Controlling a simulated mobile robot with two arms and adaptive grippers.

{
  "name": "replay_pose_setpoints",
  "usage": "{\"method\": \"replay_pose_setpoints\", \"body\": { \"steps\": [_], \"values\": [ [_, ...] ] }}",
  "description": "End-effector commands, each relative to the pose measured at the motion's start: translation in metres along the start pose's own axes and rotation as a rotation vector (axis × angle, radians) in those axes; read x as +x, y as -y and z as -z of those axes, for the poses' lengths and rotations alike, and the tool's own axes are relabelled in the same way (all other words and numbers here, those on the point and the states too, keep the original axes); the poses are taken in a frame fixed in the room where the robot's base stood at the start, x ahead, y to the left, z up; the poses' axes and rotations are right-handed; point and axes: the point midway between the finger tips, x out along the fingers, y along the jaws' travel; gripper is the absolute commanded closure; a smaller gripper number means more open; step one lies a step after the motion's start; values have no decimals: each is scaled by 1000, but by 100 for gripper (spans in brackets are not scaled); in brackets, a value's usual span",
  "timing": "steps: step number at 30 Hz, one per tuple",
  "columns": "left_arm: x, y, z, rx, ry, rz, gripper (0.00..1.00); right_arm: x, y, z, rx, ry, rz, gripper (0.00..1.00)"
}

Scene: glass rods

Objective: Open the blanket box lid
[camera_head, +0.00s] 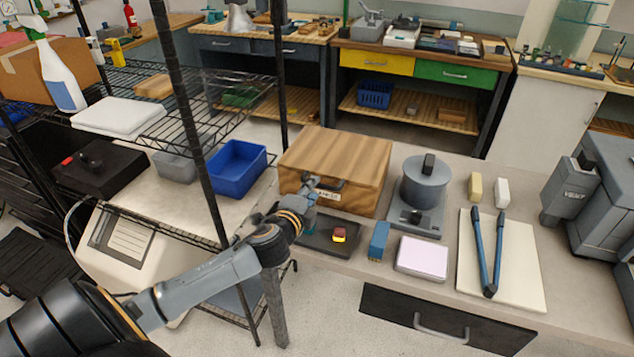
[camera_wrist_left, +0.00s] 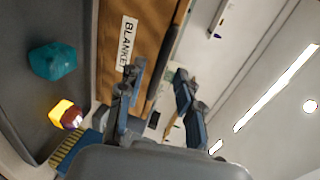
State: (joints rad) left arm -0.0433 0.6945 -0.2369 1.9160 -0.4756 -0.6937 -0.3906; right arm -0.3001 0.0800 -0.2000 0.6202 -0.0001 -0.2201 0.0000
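The blanket box (camera_head: 333,165) is a wooden box on the workbench, and its lid lies shut on top. A white label reading BLANKET is on its front; in the left wrist view the label (camera_wrist_left: 127,43) is just beside one finger. My left gripper (camera_head: 314,183) is at the box's front face near the label. In the left wrist view the left gripper (camera_wrist_left: 158,80) has its two fingers spread apart, with the box's front and lid edge close to them. Whether a finger touches the box, I cannot tell. My right gripper is not in view.
A dark tray (camera_head: 316,245) with a red-and-yellow piece (camera_head: 339,235) lies before the box. A blue block (camera_head: 379,240) and a grey hotplate-like device (camera_head: 424,188) stand to the right. Black shelf posts (camera_head: 190,110) and a blue bin (camera_head: 237,168) are on the left.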

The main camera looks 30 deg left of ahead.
Motion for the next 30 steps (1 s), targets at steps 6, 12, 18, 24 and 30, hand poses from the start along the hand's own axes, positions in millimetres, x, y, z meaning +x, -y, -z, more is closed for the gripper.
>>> {"method": "replay_pose_setpoints", "body": {
  "steps": [6, 12, 18, 24, 30],
  "values": [
    [29, 1, 0, -2, 0, 0, 65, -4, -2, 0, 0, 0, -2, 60],
    [39, 0, 0, -1, 0, -1, 65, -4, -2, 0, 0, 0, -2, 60],
    [39, -1, 0, -1, -1, -1, 65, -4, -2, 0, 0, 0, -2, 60],
    [39, -1, 0, -1, -1, -1, 94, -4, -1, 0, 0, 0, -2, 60],
    [39, -1, 0, -1, 0, -2, 100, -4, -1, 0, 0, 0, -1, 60]
  ]
}}
